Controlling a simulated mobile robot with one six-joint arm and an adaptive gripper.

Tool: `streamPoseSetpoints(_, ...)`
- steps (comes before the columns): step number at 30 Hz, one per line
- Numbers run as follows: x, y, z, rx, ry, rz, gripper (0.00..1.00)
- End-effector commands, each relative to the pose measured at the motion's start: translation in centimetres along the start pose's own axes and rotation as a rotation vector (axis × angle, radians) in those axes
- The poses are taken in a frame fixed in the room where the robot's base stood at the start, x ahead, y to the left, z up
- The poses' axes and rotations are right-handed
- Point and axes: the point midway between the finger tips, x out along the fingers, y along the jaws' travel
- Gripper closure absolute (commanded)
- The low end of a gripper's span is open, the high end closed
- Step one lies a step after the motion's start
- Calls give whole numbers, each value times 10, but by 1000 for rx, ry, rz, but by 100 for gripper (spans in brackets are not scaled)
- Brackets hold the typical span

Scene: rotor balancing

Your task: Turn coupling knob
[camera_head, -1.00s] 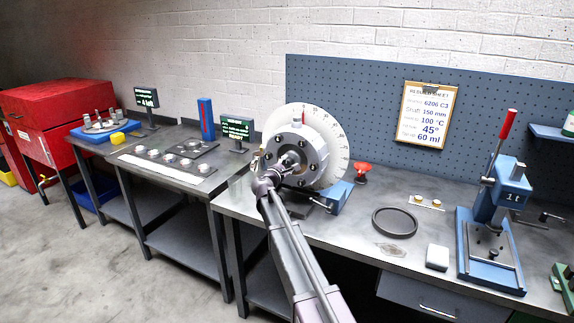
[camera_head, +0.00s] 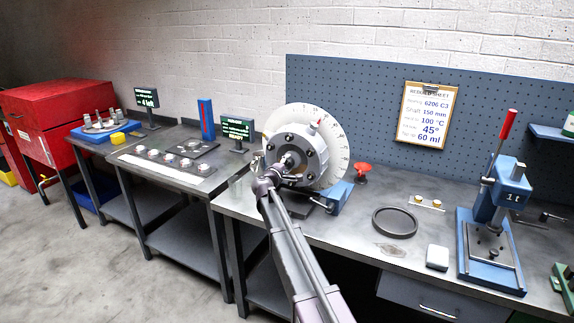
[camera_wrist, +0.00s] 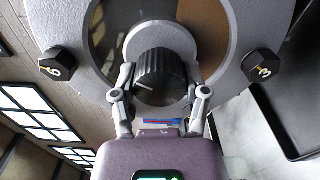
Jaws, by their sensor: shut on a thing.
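The coupling (camera_head: 313,152) is a grey round hub with dark bolts, standing upright in front of a white graduated dial (camera_head: 334,130). A red mark sits at its upper right edge. In the wrist view, the black ribbed knob (camera_wrist: 158,70) is at the hub's centre, with numbered bolts to its sides. My gripper (camera_wrist: 160,92) has one finger on each side of the knob and is shut on it. It also shows at the hub in the head view (camera_head: 280,170), where my arm hides the hub's lower part.
A blue clamp or lever (camera_head: 341,194) stands right of the hub, with a red knob (camera_head: 362,170) behind it. A dark ring (camera_head: 394,222), a white block (camera_head: 437,257) and a blue press (camera_head: 492,240) are farther right. The instruction sheet (camera_head: 427,114) hangs on the pegboard, showing 45°.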

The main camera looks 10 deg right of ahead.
Motion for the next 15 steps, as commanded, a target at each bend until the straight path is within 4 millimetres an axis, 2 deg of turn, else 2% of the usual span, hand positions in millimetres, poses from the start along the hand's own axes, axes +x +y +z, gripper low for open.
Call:
streamPoseSetpoints(6,2,1,-1,165,1,2,89)
streamPoseSetpoints(15,2,1,-1,300,1,2,89)
